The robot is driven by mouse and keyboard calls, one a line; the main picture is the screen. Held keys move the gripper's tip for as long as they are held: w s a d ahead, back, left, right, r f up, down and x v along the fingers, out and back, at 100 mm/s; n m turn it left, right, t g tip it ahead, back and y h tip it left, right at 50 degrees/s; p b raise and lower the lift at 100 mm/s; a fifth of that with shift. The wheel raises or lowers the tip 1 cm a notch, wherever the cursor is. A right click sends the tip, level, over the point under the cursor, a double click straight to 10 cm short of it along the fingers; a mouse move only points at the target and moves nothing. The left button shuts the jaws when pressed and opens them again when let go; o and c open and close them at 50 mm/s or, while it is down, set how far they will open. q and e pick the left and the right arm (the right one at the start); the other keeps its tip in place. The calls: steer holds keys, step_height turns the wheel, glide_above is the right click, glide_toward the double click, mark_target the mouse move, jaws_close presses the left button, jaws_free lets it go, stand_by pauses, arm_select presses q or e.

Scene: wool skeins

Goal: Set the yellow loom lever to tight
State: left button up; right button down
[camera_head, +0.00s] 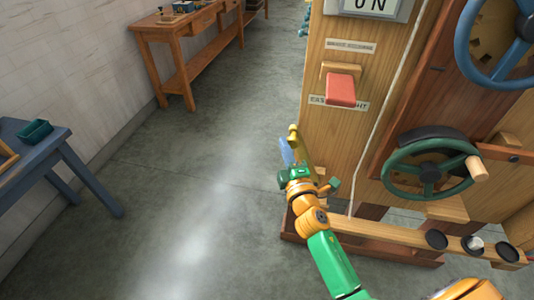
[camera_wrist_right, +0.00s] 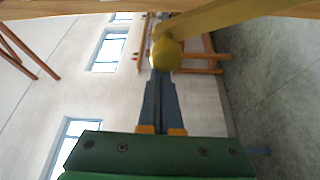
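The yellow loom lever (camera_head: 293,132) stands at the left edge of the loom's wooden front, its round knob at the top. In the right wrist view its knob (camera_wrist_right: 167,54) and bar cross the top. My right gripper (camera_head: 287,151) is at the lever, its bluish fingers just left of the bar and below the knob. In the right wrist view the fingers (camera_wrist_right: 160,82) lie together, tips partly hidden by the knob; I cannot tell whether they touch it. A label plate (camera_head: 356,106) ending in "GHT" is partly covered by a red handle. My left gripper is not in view.
The red handle (camera_head: 340,89) juts from the loom front above the lever. A green handwheel (camera_head: 427,171) and a blue wheel (camera_head: 490,62) stand at the right. A low wooden rail (camera_head: 385,232) holds dark cups. Floor left of the loom is clear.

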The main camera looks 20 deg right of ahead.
arm_select(q)
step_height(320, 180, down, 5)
steer(key=b, duration=0.5)
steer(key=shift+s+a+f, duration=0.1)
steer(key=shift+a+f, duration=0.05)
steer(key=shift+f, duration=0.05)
arm_select(e)
steer(key=s+d+m+t+h, duration=0.2)
steer(key=s+d+m, duration=0.8)
steer(key=d, duration=0.5)
steer(key=shift+r+t+h, duration=0.3)
steer(key=shift+r+h, duration=0.1)
steer(key=shift+h, duration=0.5)
steer(key=shift+s+m, duration=0.15)
steer(key=shift+m, duration=0.15)
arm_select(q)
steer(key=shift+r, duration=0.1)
arm_select(e)
steer(key=shift+r, duration=0.1)
